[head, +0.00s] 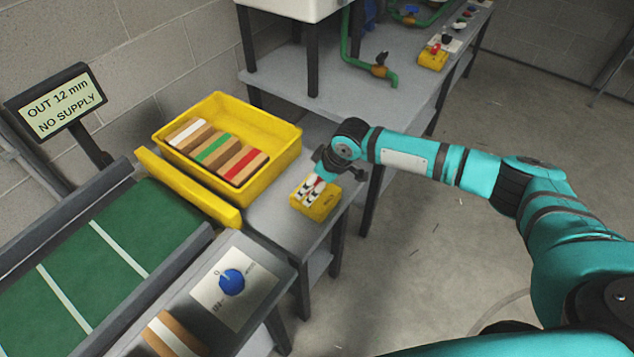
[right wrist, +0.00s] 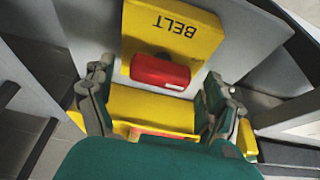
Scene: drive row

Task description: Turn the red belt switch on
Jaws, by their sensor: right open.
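The yellow belt switch box (head: 322,210) sits on the grey bench beyond the conveyor's end. My right gripper (head: 313,187) is over it and largely hides its switch in the head view. In the right wrist view the box (right wrist: 172,35) is marked BELT and carries a red switch lever (right wrist: 160,72). My right gripper (right wrist: 155,92) is open and empty, with one finger on each side of the box's lower part, close to the red lever. I cannot tell if the fingers touch the box. My left gripper is not in view.
A yellow crate (head: 283,158) with several striped blocks stands left of the switch box. A green conveyor (head: 95,262), a blue knob (head: 231,281) and a sign reading "OUT 12 mm NO SUPPLY" (head: 58,103) are at left. Another yellow box (head: 432,61) stands on the far bench.

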